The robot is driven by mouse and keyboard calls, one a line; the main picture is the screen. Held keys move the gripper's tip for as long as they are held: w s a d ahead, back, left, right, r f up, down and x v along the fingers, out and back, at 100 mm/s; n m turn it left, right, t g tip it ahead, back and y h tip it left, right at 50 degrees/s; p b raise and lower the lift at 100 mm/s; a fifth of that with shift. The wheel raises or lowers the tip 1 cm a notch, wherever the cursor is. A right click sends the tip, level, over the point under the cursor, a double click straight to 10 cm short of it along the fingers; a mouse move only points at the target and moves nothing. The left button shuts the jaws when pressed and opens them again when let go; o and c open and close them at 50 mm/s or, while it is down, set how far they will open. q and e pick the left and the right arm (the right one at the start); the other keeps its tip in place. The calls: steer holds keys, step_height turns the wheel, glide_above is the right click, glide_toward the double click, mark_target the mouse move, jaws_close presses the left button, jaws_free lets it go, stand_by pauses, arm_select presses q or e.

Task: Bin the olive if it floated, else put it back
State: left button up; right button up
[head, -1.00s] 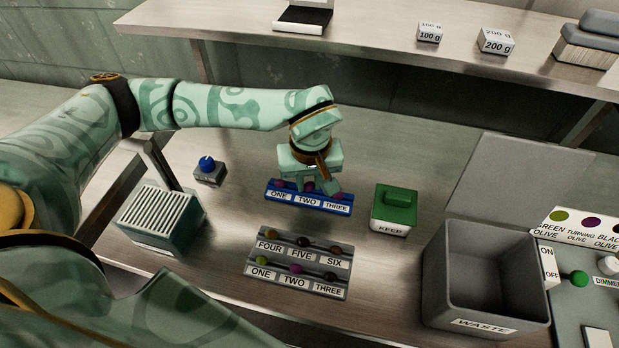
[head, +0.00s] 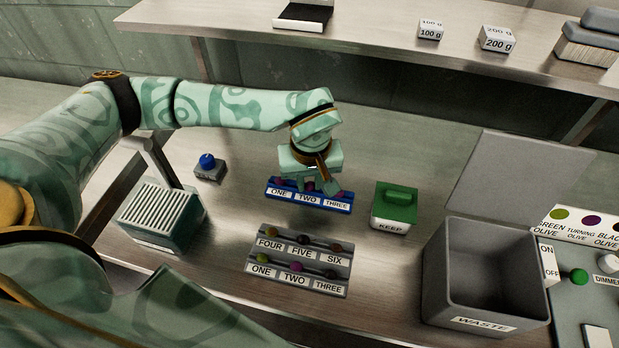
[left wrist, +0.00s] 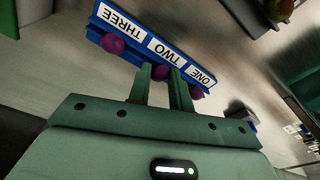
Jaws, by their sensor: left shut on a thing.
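A blue rack (head: 342,209) labelled ONE, TWO, THREE stands mid-table in the head view and also shows in the left wrist view (left wrist: 131,40). My left gripper (head: 309,187) is over it, fingers pointing down. In the left wrist view the fingers are shut on the purple olive (left wrist: 160,72) at place TWO, which is still at the rack. A purple olive (left wrist: 113,44) sits by THREE and another (left wrist: 196,92) by ONE. The open grey WASTE bin (head: 483,325) stands at the right. My right gripper is not in view.
A grey rack (head: 300,262) with several olives, labelled ONE to SIX, is in front. A green-lidded KEEP box (head: 396,208) stands right of the blue rack. A slatted green box (head: 160,218) and a blue-knobbed block (head: 209,168) are left. A switch panel (head: 585,300) is far right.

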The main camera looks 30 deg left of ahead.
arm_select(q)
steer(key=o, duration=0.7)
steer(key=shift+o, duration=0.2)
steer(key=shift+r, duration=0.1)
